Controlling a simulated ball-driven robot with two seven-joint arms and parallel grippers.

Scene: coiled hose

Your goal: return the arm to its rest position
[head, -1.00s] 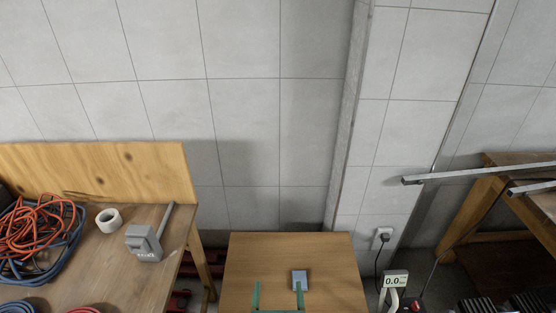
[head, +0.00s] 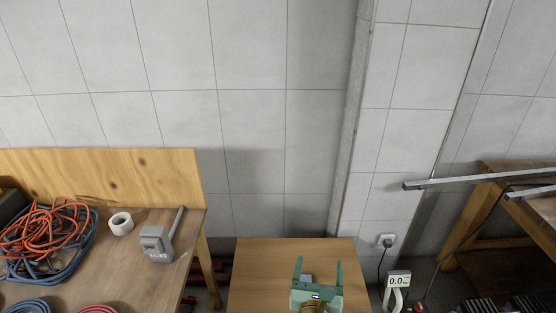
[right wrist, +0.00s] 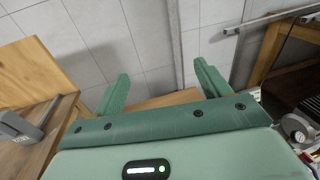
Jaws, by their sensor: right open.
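My right gripper (head: 319,267) is open over the wooden table at the bottom middle of the head view. Its two green fingers point toward the wall with nothing between them that I can see held. My left gripper is not in view.
The small wooden table (head: 252,268) is otherwise bare. A workbench (head: 105,258) at left holds coiled hoses (head: 45,235), a tape roll (head: 121,223) and a grey box with a handle (head: 157,243). A meter reading 0.0 (head: 398,280) and metal bars (head: 470,180) are at right.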

